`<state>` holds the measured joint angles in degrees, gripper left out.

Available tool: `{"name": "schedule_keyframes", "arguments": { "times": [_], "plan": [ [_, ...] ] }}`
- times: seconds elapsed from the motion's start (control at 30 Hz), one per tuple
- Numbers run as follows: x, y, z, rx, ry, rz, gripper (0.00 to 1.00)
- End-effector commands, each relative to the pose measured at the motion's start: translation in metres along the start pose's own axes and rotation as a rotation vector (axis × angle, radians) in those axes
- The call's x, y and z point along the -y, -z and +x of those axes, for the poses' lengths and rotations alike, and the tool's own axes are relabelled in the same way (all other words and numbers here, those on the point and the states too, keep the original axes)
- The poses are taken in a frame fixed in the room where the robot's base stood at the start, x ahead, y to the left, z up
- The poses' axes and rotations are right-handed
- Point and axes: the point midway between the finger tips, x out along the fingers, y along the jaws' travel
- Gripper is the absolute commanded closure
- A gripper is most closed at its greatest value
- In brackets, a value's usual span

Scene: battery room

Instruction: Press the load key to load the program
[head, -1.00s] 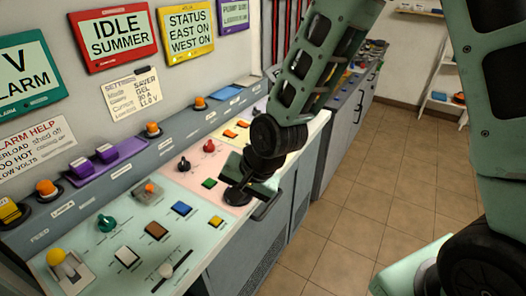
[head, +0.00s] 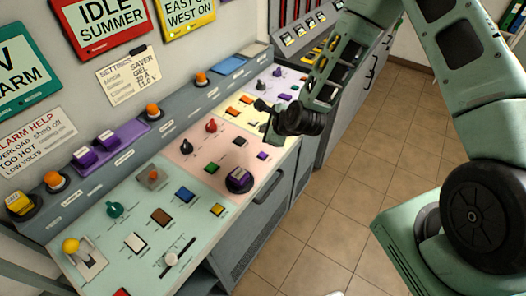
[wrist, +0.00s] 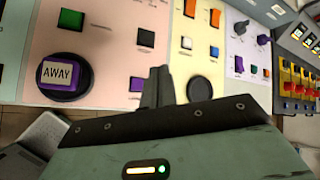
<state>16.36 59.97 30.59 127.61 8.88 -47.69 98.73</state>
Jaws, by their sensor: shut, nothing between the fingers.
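My gripper (head: 266,108) is shut and empty above the pale yellow section of the sloped control panel. In the wrist view its dark fingers (wrist: 160,78) point at the strip between the pink and yellow sections, and I cannot tell their height above it. I cannot read the word "load" on any key. A purple round button marked AWAY (wrist: 61,72) also shows in the head view (head: 239,180).
The mint section holds a yellow-knobbed lever (head: 71,245), a green knob (head: 114,209) and several square keys. Orange buttons and a purple box (head: 101,151) line the raised ledge behind. Tiled floor (head: 335,190) lies open to the right.

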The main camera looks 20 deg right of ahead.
Motion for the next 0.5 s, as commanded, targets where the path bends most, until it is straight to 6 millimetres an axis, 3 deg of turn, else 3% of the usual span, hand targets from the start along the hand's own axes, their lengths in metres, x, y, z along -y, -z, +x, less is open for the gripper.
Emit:
{"name": "schedule_keyframes", "arguments": {
  "times": [0.27,0.5],
  "plan": [
    [-0.003,0.002,0.003,0.0,-0.001,-0.003,1.0],
    [-0.014,0.013,0.018,-0.001,-0.003,-0.003,1.0]
  ]
}}
